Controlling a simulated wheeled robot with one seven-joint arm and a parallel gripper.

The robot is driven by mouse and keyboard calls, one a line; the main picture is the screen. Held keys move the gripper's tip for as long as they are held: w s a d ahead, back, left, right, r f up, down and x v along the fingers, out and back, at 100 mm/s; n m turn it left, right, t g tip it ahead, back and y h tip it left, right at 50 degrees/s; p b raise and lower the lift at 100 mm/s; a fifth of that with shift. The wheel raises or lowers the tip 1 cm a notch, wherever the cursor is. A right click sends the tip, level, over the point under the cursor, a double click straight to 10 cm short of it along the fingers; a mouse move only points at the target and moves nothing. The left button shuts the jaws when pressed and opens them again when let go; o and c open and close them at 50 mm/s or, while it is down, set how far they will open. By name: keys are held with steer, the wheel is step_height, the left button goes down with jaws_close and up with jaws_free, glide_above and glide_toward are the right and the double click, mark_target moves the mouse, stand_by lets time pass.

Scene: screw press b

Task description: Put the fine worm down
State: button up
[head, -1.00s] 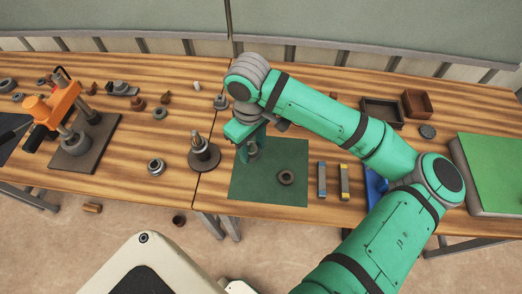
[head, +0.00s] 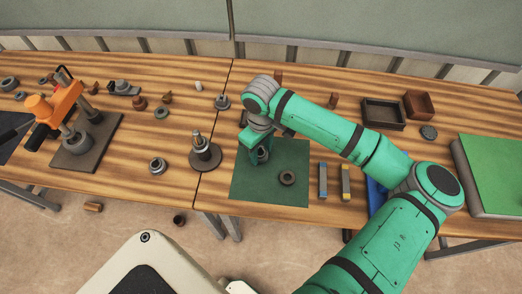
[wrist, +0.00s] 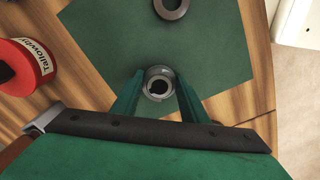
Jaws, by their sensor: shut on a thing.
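The fine worm, seemingly the grey cylinder with a dark bore (wrist: 158,84), is between the two fingers of my gripper (wrist: 157,97) in the wrist view. My gripper is shut on it. In the head view my gripper (head: 261,154) is over the upper middle of the dark green mat (head: 252,188), with the grey piece (head: 263,155) low between the fingers. I cannot tell whether the piece touches the mat. The bore faces up toward the wrist camera, so it looks upright.
A dark ring (head: 287,178) lies on the mat just right of and nearer than my gripper. A spindle on a round base (head: 204,155) stands left of the mat. Two small bars (head: 322,181) lie to its right. A red labelled can (wrist: 24,66) shows in the wrist view. The mat's front left is clear.

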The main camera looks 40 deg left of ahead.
steer(key=shift+f, duration=0.1)
steer(key=o, duration=1.3)
step_height(320, 180, up, 12)
steer(key=shift+r, duration=0.15)
